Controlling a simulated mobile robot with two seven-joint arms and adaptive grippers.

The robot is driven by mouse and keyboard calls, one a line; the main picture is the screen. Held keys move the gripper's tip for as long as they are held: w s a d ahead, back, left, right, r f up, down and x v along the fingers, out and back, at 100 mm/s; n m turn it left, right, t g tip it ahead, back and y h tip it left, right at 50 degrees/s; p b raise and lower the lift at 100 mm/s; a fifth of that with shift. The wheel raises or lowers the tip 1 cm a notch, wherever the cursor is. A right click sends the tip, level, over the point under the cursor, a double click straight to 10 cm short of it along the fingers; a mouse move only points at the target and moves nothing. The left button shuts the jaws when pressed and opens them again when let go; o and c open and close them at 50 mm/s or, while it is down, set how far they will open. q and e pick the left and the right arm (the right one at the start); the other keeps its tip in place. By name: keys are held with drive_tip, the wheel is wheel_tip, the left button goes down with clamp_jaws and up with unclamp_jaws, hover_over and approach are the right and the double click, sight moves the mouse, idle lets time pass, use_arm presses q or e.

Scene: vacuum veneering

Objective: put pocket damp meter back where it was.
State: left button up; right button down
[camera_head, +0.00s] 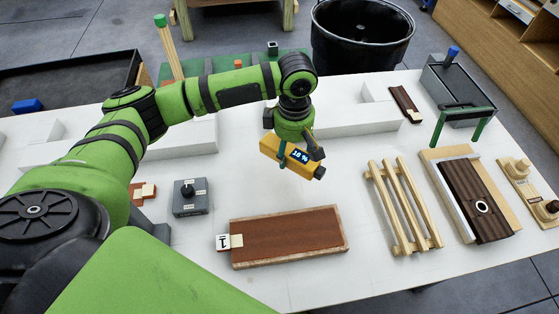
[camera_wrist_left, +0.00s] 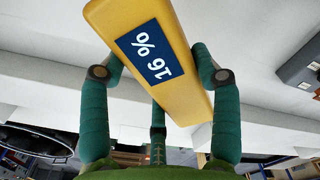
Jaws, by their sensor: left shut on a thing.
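The pocket damp meter (camera_head: 284,153) is yellow with a dark blue display reading 16 %. My left gripper (camera_head: 297,150) is shut on it and holds it above the white table, behind a reddish-brown veneered board (camera_head: 285,235). In the left wrist view the meter (camera_wrist_left: 178,95) sits tilted between the green fingers of the left gripper (camera_wrist_left: 155,85). My right gripper is not in view.
A grey box with a black knob (camera_head: 189,197) stands left of the board. A wooden slatted rack (camera_head: 402,205) and a dark ribbed panel (camera_head: 470,200) lie to the right. Low white blocks (camera_head: 345,122) stand behind the meter. A black tub (camera_head: 362,40) is beyond the table.

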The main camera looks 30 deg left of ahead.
sight(280, 172)
use_arm(q)
drive_tip(key=shift+s+a+f, duration=0.4)
drive_tip(key=shift+a+f, duration=0.05)
drive_tip(key=shift+a, duration=0.15)
drive_tip(key=shift+s+a+f, duration=0.35)
drive_tip(key=shift+a+f, duration=0.05)
drive_tip(key=shift+a, duration=0.15)
drive_tip(key=shift+f+p, duration=0.55)
drive_tip(key=shift+f, duration=1.45)
drive_tip(key=o, duration=1.4)
drive_tip(key=shift+f, duration=0.15)
wheel_tip(280, 172, up, 12)
drive_tip(key=shift+f+b, duration=0.25)
drive_tip(key=shift+b, duration=0.55)
drive_tip(key=shift+r, duration=0.45)
